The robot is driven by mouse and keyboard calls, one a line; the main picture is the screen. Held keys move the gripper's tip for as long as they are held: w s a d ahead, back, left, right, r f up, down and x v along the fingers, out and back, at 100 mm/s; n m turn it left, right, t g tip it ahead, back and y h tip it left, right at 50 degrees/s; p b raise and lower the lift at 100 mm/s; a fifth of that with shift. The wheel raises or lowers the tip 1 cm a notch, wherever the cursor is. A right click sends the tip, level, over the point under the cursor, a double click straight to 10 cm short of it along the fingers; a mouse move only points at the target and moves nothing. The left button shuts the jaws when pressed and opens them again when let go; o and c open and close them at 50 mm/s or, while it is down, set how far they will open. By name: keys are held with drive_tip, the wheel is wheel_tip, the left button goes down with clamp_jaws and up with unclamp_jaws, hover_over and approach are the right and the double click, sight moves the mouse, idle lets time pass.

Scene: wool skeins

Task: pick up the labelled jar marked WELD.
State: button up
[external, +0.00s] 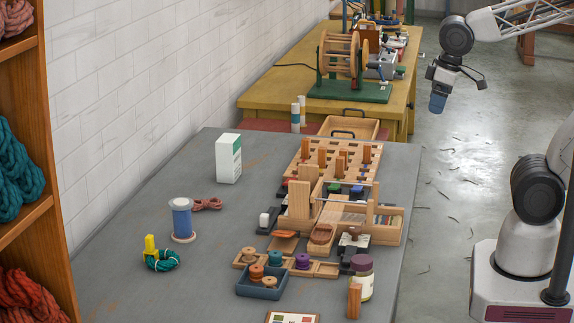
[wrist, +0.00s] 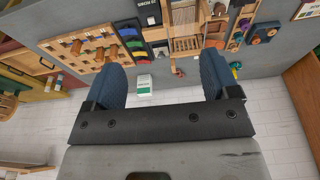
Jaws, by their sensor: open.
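A jar with a purple lid and a pale label (external: 364,281) stands upright near the right edge of the grey table in the external view. Its lettering is too small to read. I cannot make the jar out in the wrist view. My gripper (external: 437,103) hangs in the air beyond the table's right side, well above and away from the jar. In the wrist view my gripper (wrist: 160,80) has its two blue fingers wide apart with nothing held between them.
A wooden block (external: 354,301) stands just in front of the jar, and a stamp-like item (external: 352,242) is behind it. A blue tray of spools (external: 262,285) lies to its left. A wooden loom (external: 325,210) and pegboard (external: 335,160) stand farther back.

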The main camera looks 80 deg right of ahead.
drive_tip(key=w+a+f+n+t, duration=0.2)
drive_tip(key=w+a+f+t, duration=0.1)
drive_tip(key=w+a+f, duration=0.4)
drive_tip(key=n+t+y, duration=0.4)
drive_tip(key=n+y, duration=0.1)
drive_tip(key=y, duration=0.1)
approach(366, 257)
drive_tip(key=w+d+r, duration=0.2)
drive_tip(key=w+d, duration=0.5)
drive_tip(key=d, duration=0.1)
drive_tip(key=s+a+f+n+y, duration=0.2)
drive_tip(key=s+a+f+y, duration=0.1)
drive_tip(key=a, duration=0.5)
wheel_tip(366, 257, down, 2)
drive_tip(key=shift+s+a+f+y, duration=0.1)
drive_tip(key=shift+s+a+y, duration=0.1)
drive_tip(key=shift+s+y, duration=0.4)
drive_tip(key=shift+x, duration=1.2)
drive_tip(key=shift+a+f, duration=0.1)
drive_tip(key=shift+x, duration=2.5)
drive_tip(key=shift+w, duration=0.1)
